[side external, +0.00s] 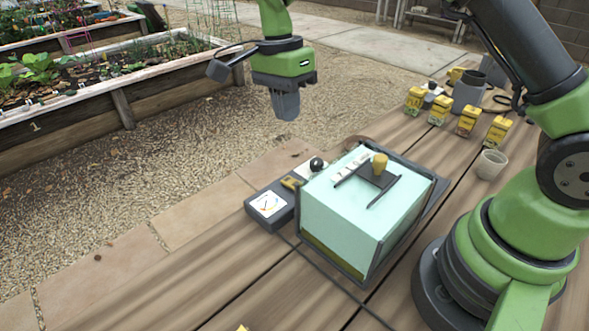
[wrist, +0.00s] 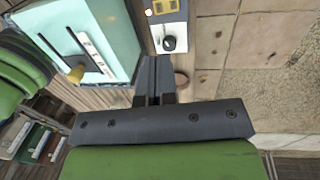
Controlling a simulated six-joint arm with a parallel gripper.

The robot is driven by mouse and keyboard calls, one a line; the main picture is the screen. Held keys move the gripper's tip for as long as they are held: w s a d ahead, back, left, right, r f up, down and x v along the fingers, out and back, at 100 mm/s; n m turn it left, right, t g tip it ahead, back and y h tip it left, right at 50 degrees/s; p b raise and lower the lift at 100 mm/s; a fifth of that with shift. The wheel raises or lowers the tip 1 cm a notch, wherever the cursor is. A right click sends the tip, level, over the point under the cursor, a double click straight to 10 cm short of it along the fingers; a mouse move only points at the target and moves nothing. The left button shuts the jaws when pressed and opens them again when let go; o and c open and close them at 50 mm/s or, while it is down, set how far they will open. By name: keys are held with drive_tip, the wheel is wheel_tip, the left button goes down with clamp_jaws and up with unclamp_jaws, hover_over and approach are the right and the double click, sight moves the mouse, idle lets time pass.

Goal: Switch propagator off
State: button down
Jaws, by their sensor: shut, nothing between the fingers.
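The propagator (side external: 345,215) is a pale teal box with a dark frame, standing on the wooden table. A yellow knob (side external: 380,163) sits on a dark bracket on its lid; it also shows in the wrist view (wrist: 76,74). Along its left side lies a dark control unit (side external: 258,218) with a white dial (side external: 268,204), a yellow switch (side external: 291,183) and a black ball-shaped knob (side external: 317,164). In the wrist view the black knob (wrist: 169,43) is just beyond my fingertips. My gripper (side external: 286,114) is shut and empty, above and apart from the unit. Its fingers show in the wrist view (wrist: 153,62).
Several yellow packets (side external: 468,121), a grey pot (side external: 467,95) and a small pale cup (side external: 491,164) stand at the back right of the table. A planted raised bed (side external: 100,105) is at the left. The air around my gripper is clear.

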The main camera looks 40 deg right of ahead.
sight(296, 183)
drive_tip(key=f, duration=0.4)
drive_tip(key=s+f, duration=0.1)
drive_tip(key=f, duration=0.3)
drive_tip(key=s+f, duration=0.1)
drive_tip(key=f, duration=0.4)
